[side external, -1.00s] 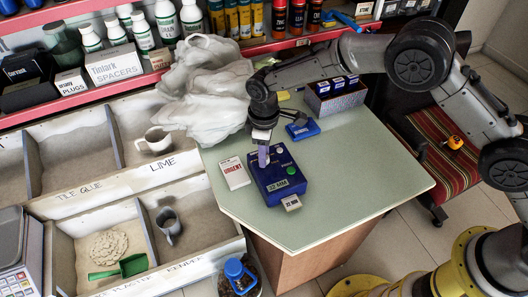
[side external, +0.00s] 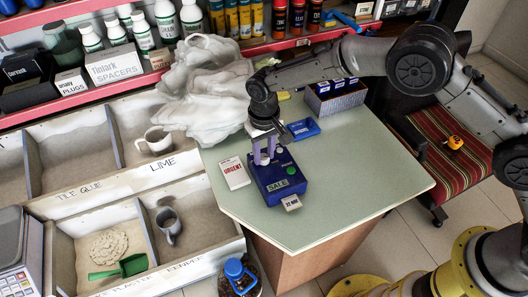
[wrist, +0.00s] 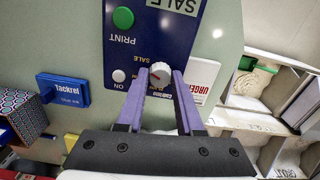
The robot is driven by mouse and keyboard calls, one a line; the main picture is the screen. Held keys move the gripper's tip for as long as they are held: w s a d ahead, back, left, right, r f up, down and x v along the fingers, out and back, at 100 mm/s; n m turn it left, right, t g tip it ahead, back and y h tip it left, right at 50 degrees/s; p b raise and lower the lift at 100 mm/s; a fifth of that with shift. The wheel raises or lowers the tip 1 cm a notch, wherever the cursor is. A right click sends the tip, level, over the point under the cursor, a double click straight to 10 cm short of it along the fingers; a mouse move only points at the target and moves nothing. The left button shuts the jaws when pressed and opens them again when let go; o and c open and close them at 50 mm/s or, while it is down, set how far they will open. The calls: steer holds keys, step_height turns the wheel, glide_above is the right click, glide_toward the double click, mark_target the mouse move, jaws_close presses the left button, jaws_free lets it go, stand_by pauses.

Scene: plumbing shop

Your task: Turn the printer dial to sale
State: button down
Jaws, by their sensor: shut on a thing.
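The blue printer (side external: 282,188) sits on the pale green table, with a green button on top and a display reading SALE. A paper tag marked 32 MM (side external: 291,203) sticks out of its front. The fingers partly cover the printing, so the exact setting the mark points to is hard to read.
A white URGENT card (side external: 234,173) lies close left of the printer. A blue Tackrel pack (side external: 303,129) and a patterned box (side external: 336,97) stand behind it. Crumpled plastic (side external: 205,85) rises behind my gripper. The table's right side is clear.

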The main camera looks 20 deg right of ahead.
mark_target(264, 157)
steer(key=shift+m, duration=0.9)
steer(key=c, duration=0.5)
jaws_free()
steer(key=shift+c, duration=0.2)
steer(key=shift+r, duration=0.1)
step_height(264, 157, up, 14)
steer(key=shift+f, duration=0.2)
